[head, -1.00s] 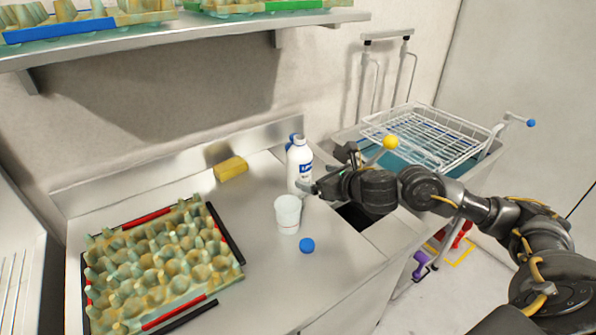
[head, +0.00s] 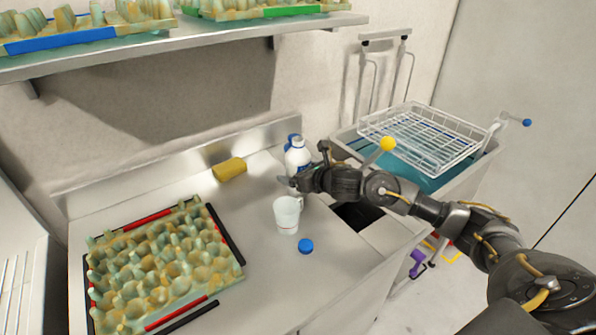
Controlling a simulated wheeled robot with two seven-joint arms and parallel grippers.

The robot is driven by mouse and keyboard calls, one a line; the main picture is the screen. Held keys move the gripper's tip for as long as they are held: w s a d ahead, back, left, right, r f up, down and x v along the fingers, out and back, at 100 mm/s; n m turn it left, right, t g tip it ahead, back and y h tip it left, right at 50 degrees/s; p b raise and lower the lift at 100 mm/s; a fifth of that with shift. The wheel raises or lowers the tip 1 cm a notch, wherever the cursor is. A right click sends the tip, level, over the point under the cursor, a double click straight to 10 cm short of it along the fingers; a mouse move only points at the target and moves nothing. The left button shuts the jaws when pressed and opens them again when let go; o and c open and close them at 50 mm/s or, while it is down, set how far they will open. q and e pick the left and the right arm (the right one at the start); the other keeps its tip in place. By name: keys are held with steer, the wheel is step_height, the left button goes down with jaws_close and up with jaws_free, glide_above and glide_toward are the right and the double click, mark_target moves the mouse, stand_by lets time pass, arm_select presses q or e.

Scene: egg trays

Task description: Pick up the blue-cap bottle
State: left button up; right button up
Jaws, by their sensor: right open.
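A white bottle with a blue label (head: 297,157) stands upright at the back of the counter, near the sink. A blue cap-like shape (head: 292,138) shows just behind its top; I cannot tell whether it belongs to a second bottle. My right gripper (head: 305,169) is open, with one finger in front of the bottle's lower part and the other to its right. The gripper hides the bottle's lower part, and I cannot tell whether they touch. A loose blue round cap (head: 306,246) lies on the counter nearer the front. My left gripper is out of view.
A white cup (head: 287,215) stands just in front of the right gripper. An egg tray (head: 165,262) fills the counter's left, and a yellow sponge (head: 229,169) lies at the back. A wire basket (head: 424,137) sits over the sink. A shelf (head: 200,40) overhangs the back.

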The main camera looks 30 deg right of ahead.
steer(key=shift+r, duration=0.1)
steer(key=c, duration=1.5)
steer(key=shift+c, duration=0.2)
steer(key=shift+r, duration=0.1)
steer(key=shift+r+b, duration=0.4)
steer(key=shift+r, duration=0.9)
steer(key=s+r, duration=0.1)
steer(key=r, duration=0.1)
steer(key=s+r, duration=0.2)
steer(key=s+a+r+p, duration=0.1)
steer(key=r, duration=0.1)
steer(key=shift+s, duration=0.25)
steer(key=p, duration=0.4)
glide_toward(295, 154)
steer(key=shift+s+a+r, duration=0.4)
steer(key=shift+s+a, duration=0.35)
steer(key=shift+a, duration=0.1)
steer(key=shift+s+a+r, duration=0.4)
steer(key=shift+s+a, duration=0.35)
steer(key=shift+a, duration=0.05)
steer(key=shift+s, duration=0.1)
